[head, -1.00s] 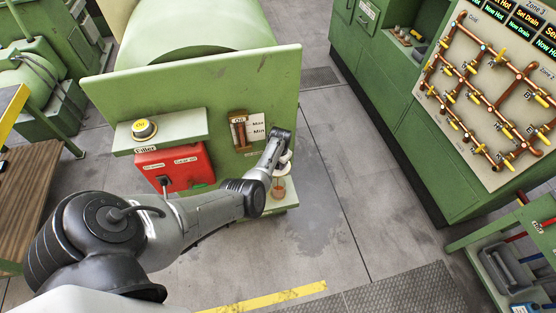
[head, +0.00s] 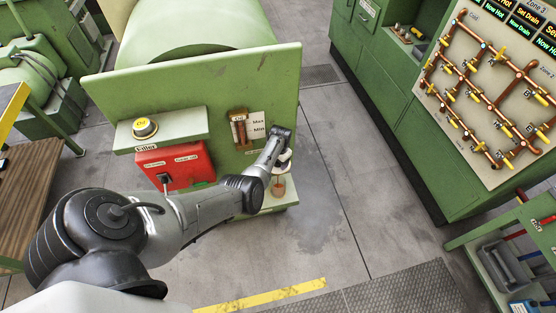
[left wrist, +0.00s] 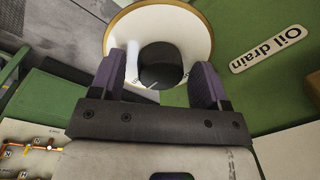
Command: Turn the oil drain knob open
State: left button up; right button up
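The left wrist view shows a round white fitting with a brass-coloured rim (left wrist: 197,32) and a dark round centre (left wrist: 161,66). A white bar stands beside the dark centre. A label reading "Oil drain" (left wrist: 270,48) is on the green panel to its right. My left gripper (left wrist: 160,78) has its two dark purple fingers apart, one on each side of the dark centre; I cannot tell whether they touch it. In the head view my left gripper (head: 284,163) is at the panel's lower right, with the fitting mostly hidden. My right gripper is out of view.
A copper-coloured cup (head: 278,190) stands on a small ledge just below the left gripper.

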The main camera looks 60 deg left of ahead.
pick_arm(q)
notch_tip(320, 180, up, 14)
jog(key=p, duration=0.2)
jog(key=shift+w+d+p, duration=0.15)
jog(key=shift+d+p, duration=0.15)
jog(key=shift+d, duration=0.15)
jog(key=shift+f, duration=0.1)
dwell(0.3)
dwell(0.4)
